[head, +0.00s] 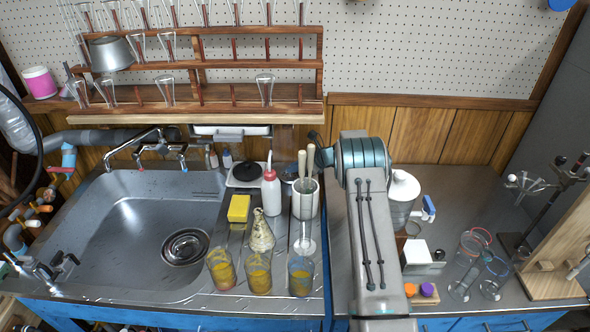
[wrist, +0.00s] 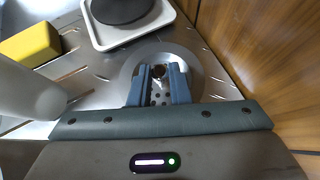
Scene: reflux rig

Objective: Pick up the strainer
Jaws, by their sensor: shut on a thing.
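The strainer (wrist: 200,72) is a round, shiny metal disc with small holes in its middle, seen in the wrist view below my gripper. My gripper (wrist: 159,68) has its two blue-grey fingers over the disc's centre and is shut on the strainer there. The fingers cover part of the middle, and whether the disc touches the counter is hard to tell. In the head view, my arm reaches to the back of the counter by the wooden wall. The strainer cannot be made out there, behind the bottle and the utensil cup.
A white tray with a black disc (head: 247,173), a yellow sponge (head: 239,208), a white squeeze bottle (head: 271,192) and a utensil cup (head: 306,199) crowd the area. Several glasses of yellow liquid (head: 258,275) stand in front. The sink (head: 130,235) lies left.

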